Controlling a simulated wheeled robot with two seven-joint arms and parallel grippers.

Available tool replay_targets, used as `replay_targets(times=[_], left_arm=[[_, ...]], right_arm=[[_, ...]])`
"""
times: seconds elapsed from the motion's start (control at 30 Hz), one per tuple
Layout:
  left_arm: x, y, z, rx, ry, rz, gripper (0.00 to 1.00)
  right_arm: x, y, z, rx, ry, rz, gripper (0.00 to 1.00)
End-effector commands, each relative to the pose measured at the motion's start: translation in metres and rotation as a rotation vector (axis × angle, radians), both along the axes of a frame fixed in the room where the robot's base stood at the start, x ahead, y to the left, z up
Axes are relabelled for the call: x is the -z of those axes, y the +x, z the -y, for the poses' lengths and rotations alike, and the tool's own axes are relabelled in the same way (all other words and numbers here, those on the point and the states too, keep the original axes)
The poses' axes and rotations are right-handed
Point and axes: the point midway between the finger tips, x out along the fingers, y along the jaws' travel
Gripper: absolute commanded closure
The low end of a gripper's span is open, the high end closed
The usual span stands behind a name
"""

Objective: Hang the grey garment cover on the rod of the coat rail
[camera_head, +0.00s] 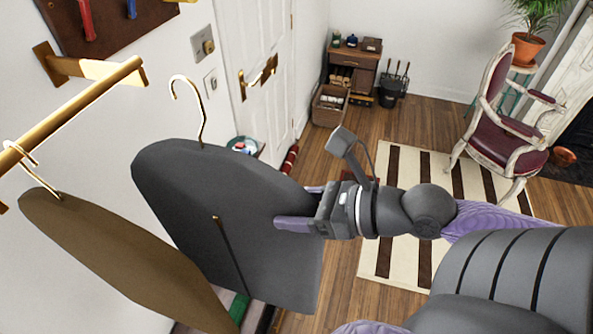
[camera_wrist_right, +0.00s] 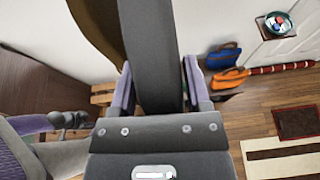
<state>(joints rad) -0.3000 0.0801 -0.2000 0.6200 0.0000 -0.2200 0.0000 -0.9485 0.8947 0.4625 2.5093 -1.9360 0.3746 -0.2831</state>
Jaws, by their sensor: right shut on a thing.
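The grey garment cover (camera_head: 215,220) hangs in the air in the head view, with a gold hook (camera_head: 202,110) rising from its top. My right gripper (camera_head: 298,208) is shut on its right edge. In the right wrist view the grey cover (camera_wrist_right: 150,60) runs between the two purple fingers. My left gripper is not in view.
A brown garment cover (camera_head: 120,255) hangs by its hook on the rod's near part, left of the grey cover. A chair (camera_head: 505,125) stands on a striped rug (camera_head: 405,180) at the right. A small cabinet (camera_head: 353,70) stands at the back.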

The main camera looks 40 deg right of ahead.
Motion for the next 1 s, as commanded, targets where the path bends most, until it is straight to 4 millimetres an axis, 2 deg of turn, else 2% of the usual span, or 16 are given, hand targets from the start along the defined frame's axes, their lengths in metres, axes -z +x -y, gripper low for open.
replay_targets(times=[0.3, 0.6, 1.0], left_arm=[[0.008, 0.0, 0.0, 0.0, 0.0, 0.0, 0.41], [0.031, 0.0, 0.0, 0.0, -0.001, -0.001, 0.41], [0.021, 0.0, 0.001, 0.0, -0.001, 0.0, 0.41]], right_arm=[[-0.001, 0.024, -0.017, -0.001, 0.002, 0.011, 1.0], [0.001, 0.05, -0.035, 0.0, 0.0, 0.011, 1.0], [-0.004, 0.084, -0.059, 0.004, 0.005, 0.006, 1.0]])
